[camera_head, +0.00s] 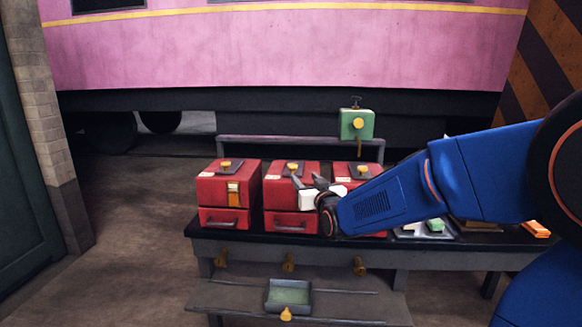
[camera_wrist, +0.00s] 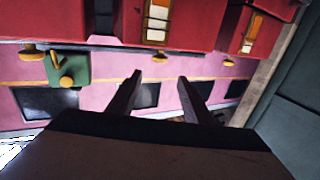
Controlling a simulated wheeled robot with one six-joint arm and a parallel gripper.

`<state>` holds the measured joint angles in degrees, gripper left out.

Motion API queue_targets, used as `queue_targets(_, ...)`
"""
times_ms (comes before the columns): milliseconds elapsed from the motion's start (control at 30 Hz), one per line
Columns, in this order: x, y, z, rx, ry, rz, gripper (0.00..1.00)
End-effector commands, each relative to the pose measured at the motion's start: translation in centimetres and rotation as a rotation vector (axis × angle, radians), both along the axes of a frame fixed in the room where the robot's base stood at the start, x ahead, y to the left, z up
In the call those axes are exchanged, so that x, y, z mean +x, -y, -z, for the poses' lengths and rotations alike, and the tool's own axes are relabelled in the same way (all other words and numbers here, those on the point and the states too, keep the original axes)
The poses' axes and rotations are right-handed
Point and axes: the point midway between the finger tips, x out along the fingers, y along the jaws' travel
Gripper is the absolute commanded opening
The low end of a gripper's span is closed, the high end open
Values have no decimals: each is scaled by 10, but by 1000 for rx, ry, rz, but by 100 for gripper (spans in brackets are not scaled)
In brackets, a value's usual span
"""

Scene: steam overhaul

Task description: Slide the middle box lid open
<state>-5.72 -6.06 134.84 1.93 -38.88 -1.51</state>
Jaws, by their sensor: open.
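The middle red box (camera_head: 280,190) stands on the bench between two similar red boxes. Its dark lid plate with a yellow knob (camera_head: 292,167) lies on top; how far the lid is open I cannot tell. My gripper (camera_head: 308,181) is in front of the middle box's upper right part and hides some of its front. In the wrist view, which looks upside down, the middle box's orange-and-white front panel (camera_wrist: 157,22) and yellow knob (camera_wrist: 160,57) show beyond my gripper (camera_wrist: 160,78). The fingers are apart with nothing between them, and the knob appears beyond their tips.
The left red box (camera_head: 215,190) and the right one (camera_head: 345,168) flank it, the right partly behind my arm. A green box on a stand (camera_head: 357,124) rises behind. A small tray (camera_head: 288,308) sits on the lower shelf. A pink carriage (camera_head: 270,50) fills the background.

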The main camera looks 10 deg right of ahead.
Motion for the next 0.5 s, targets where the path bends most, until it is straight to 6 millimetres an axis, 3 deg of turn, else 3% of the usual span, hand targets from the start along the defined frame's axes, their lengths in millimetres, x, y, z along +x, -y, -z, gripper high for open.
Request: queue_targets(500, 82, -6, 1, 0, -2, 0, 46)
